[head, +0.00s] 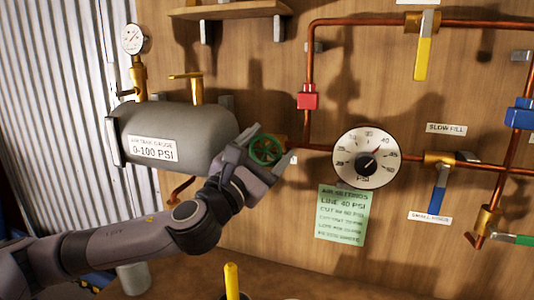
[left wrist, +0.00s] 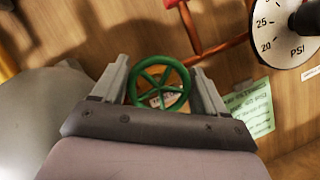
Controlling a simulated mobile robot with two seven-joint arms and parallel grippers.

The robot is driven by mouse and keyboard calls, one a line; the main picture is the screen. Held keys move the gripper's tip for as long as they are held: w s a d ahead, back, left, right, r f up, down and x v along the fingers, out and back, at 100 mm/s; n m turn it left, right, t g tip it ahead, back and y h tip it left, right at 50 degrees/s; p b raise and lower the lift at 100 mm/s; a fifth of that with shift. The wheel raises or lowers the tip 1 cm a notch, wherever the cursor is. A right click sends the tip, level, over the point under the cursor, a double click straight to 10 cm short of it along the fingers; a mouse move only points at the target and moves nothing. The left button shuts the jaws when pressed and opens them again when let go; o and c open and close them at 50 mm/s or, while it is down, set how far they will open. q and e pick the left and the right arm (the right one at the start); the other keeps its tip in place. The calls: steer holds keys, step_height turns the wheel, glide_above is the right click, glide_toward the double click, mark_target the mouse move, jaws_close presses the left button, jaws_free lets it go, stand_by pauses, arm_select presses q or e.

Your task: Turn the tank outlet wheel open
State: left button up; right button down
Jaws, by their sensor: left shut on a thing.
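The tank outlet wheel is a small green spoked handwheel (head: 266,150) at the right end of the grey air tank (head: 185,130), on the copper pipe line. My left gripper (head: 268,158) is at the wheel, reaching in from the left and below. In the left wrist view the green wheel (left wrist: 159,85) sits between my two grey fingers (left wrist: 160,88), one on each side of its rim. The gripper is shut on the wheel. The wheel's stem and the pipe joint behind it are mostly hidden. My right gripper is not in view.
A large round dial gauge (head: 366,158) is close to the right of the wheel, with a green note (head: 341,215) below it. A red fitting (head: 308,97) is above. Yellow (head: 423,45) and blue (head: 437,200) valve levers are further right. A shelf (head: 230,10) is overhead.

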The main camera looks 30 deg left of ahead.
mark_target(265, 152)
arm_select(q)
steer(key=shift+n+t+y, duration=0.3)
steer(key=shift+n+y, duration=0.7)
steer(key=shift+n, duration=0.7)
steer(key=o, duration=1)
steer(key=shift+c, duration=0.2)
steer(key=b+v, duration=0.2)
steer(key=v, duration=0.4)
steer(key=shift+f, duration=0.1)
steer(key=shift+s+f+b, duration=0.1)
steer(key=shift+s+b, duration=0.2)
steer(key=shift+s, duration=0.3)
